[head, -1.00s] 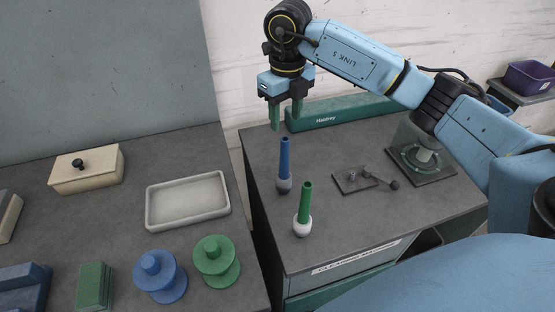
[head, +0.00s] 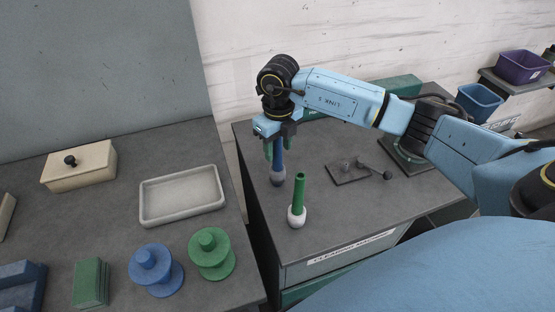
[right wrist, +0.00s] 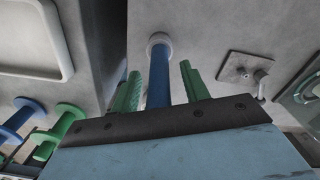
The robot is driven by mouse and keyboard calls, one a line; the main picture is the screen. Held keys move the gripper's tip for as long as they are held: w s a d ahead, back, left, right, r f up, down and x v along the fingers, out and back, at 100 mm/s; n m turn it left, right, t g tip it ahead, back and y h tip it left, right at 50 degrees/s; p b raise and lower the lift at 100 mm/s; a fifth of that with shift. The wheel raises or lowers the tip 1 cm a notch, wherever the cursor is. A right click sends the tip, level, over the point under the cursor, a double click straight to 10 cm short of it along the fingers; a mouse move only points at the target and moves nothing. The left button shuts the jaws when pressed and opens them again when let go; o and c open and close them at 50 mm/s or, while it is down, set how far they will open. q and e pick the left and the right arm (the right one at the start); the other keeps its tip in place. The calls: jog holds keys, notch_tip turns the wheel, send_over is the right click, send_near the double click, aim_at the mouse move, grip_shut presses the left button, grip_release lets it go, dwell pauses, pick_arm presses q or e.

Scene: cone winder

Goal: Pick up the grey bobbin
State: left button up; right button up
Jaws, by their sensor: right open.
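A bobbin with a blue stem and a rounded grey lower end (head: 277,179) stands upright on the dark top of the cleaning machine; no fully grey bobbin is seen. Its grey end also shows in the right wrist view (right wrist: 159,40). My right gripper (head: 277,154) is above it, pointing down and open. In the right wrist view the blue stem (right wrist: 159,78) runs between the two green fingers, with gaps on both sides. The gripper hides the stem's top in the head view. My left gripper is not in view.
A green bobbin with a white lower end (head: 298,205) stands close by, nearer to me. A small plate with a lever (head: 349,173) lies to the right. The left table holds a pale tray (head: 182,194), a lidded box (head: 79,166) and blue and green spools (head: 211,254).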

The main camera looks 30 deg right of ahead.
jog(key=shift+c, duration=0.8)
jog(key=c, duration=0.8)
jog(key=shift+r, duration=0.1)
